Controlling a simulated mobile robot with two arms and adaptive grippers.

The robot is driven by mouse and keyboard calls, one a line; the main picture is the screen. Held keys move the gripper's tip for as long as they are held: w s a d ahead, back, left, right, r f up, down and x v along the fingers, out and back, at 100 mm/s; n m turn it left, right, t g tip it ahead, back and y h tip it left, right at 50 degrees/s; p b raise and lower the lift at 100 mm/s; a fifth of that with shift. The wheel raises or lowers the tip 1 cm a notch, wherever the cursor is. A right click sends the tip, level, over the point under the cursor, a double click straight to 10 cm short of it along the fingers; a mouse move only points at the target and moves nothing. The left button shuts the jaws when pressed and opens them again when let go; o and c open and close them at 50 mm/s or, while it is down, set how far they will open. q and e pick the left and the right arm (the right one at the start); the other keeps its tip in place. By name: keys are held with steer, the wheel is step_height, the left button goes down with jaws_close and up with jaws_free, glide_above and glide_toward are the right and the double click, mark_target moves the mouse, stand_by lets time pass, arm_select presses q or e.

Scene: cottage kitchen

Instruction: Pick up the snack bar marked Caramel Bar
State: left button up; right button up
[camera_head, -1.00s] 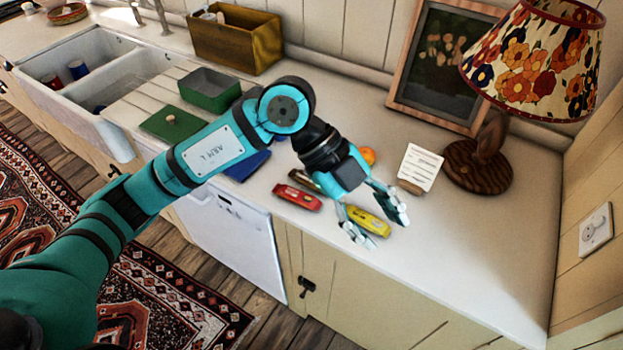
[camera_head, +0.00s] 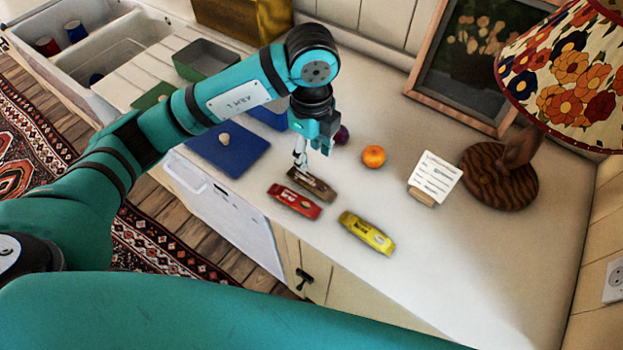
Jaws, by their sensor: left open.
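Three snack bars lie on the white counter: a brown bar (camera_head: 314,185), a red bar (camera_head: 296,200) and a yellow bar (camera_head: 367,233). Their labels are too small to read, so I cannot tell by text which is the Caramel Bar. My left gripper (camera_head: 313,163) points down, open, at the far left end of the brown bar. Its fingers look close to that bar, but I cannot tell whether they touch it. My right gripper is not in view.
An orange (camera_head: 374,156) and a dark round fruit (camera_head: 341,135) lie behind the bars. A card in a wooden holder (camera_head: 435,178) and a lamp (camera_head: 500,175) stand to the right. A blue lid (camera_head: 228,150) lies left. The counter right of the yellow bar is clear.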

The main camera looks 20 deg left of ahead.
mark_target(311, 181)
arm_select(q)
steer(key=f, duration=0.3)
steer(key=shift+w+f+p, duration=0.25)
steer(key=shift+w+p, duration=0.05)
steer(key=shift+p, duration=0.1)
step_height(311, 181, down, 2)
steer(key=shift+a+f+p, duration=0.1)
steer(key=shift+f+p, duration=0.3)
steer(key=shift+p, duration=0.2)
step_height(311, 181, down, 4)
steer(key=shift+r+p, duration=0.15)
steer(key=shift+p, duration=0.55)
steer(key=shift+f, duration=0.3)
steer(key=c, duration=0.8)
jaws_close()
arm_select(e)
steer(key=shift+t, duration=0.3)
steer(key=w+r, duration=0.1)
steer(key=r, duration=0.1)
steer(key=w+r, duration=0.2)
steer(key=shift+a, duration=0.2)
